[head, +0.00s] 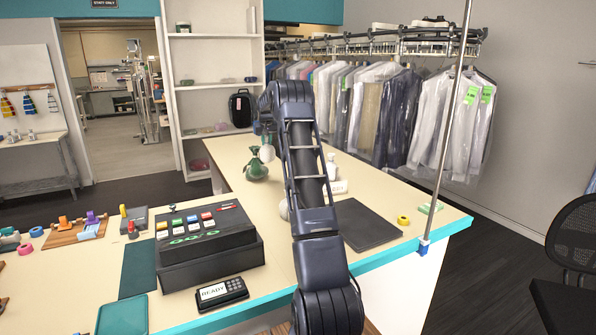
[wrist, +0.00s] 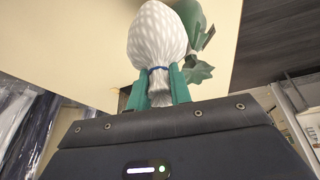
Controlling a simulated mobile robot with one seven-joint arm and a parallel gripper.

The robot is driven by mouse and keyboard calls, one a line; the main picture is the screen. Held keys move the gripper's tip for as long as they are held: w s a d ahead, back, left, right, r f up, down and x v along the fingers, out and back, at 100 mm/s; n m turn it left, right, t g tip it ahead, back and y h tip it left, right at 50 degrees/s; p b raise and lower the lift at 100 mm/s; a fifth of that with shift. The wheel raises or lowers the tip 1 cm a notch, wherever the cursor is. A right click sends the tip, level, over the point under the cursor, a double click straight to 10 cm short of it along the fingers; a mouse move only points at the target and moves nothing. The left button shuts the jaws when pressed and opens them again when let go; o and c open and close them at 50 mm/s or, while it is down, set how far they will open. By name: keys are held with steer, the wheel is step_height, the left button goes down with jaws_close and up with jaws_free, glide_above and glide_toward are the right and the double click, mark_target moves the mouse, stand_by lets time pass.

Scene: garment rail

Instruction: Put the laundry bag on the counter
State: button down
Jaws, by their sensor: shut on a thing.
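A white dotted laundry bag (wrist: 157,40) with a blue tie at its neck fills the middle of the wrist view. My gripper (wrist: 160,88) is shut on its gathered neck with green fingers on both sides. In the head view the white bag (head: 267,153) shows beside my arm, over the cream counter (head: 225,150); I cannot tell whether it touches the top. A green tied bag (head: 257,171) sits on the counter right by it. The green bag also shows behind the white one in the wrist view (wrist: 197,74). My arm hides part of the gripper in the head view.
A white bottle (head: 331,167) and a small white sign (head: 336,187) stand right of my arm. A dark mat (head: 362,224), a black register (head: 207,243) and a metal pole (head: 446,130) are nearer. Garments (head: 395,115) hang behind. The counter's far left part looks clear.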

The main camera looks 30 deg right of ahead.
steer(key=w+d+f+m, duration=0.1)
steer(key=w+d+f, duration=0.15)
steer(key=d, duration=0.85)
steer(key=w+d+f+m, duration=0.15)
steer(key=d+f, duration=0.25)
steer(key=d, duration=0.7)
step_height(320, 180, down, 7)
steer(key=shift+w+a+h, duration=0.15)
steer(key=shift+a+h, duration=0.15)
steer(key=c, duration=1.3)
jaws_free()
steer(key=shift+f, duration=0.1)
